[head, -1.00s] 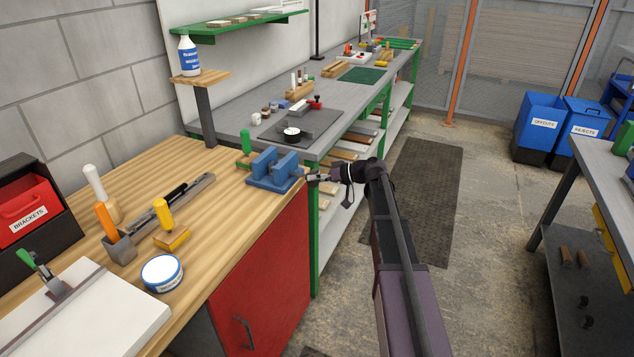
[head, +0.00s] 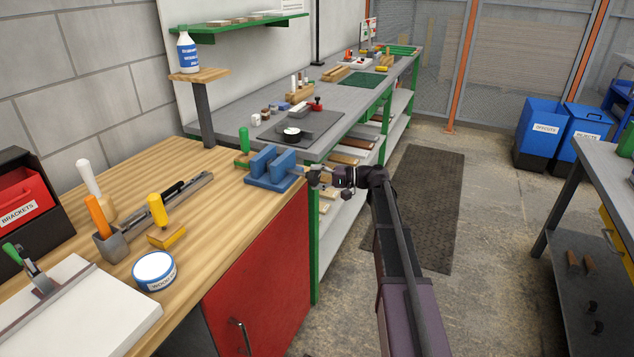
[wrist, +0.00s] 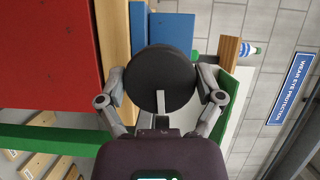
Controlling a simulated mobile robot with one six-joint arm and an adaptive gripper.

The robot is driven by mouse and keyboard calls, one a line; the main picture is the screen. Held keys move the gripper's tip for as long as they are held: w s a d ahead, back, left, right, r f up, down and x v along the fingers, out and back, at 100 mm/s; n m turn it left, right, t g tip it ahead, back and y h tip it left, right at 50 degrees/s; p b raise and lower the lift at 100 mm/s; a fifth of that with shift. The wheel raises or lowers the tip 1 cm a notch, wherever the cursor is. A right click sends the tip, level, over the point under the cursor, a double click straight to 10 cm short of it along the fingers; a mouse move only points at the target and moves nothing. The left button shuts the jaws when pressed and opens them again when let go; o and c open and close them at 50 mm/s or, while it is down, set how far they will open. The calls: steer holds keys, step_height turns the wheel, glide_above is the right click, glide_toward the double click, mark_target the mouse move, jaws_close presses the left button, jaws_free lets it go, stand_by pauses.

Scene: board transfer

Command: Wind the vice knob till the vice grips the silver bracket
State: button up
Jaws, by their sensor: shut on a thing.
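The blue vice (head: 272,168) stands at the right edge of the wooden bench, its two jaw blocks upright with a narrow gap between them. In the wrist view the vice (wrist: 171,32) shows behind its round black knob (wrist: 160,76), which carries a pale stripe. My gripper (head: 312,177) is at the vice's right side, beyond the bench edge. In the wrist view my gripper (wrist: 161,82) has one finger on each side of the knob and is shut on it. I cannot make out the silver bracket; whatever is between the jaws is hidden.
A green-handled tool (head: 244,143) stands close behind the vice. A yellow-handled tool (head: 158,212), a white tub (head: 154,271) and a grey rail (head: 183,197) are on the bench (head: 225,215). A red cabinet front (head: 262,270) lies below the gripper's side.

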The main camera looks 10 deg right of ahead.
steer(key=shift+s+a+m+y, duration=0.1)
steer(key=shift+m+y, duration=0.2)
steer(key=o, duration=0.9)
steer(key=shift+c, duration=0.2)
steer(key=shift+v, duration=0.8)
steer(key=v, duration=1)
steer(key=shift+d, duration=0.2)
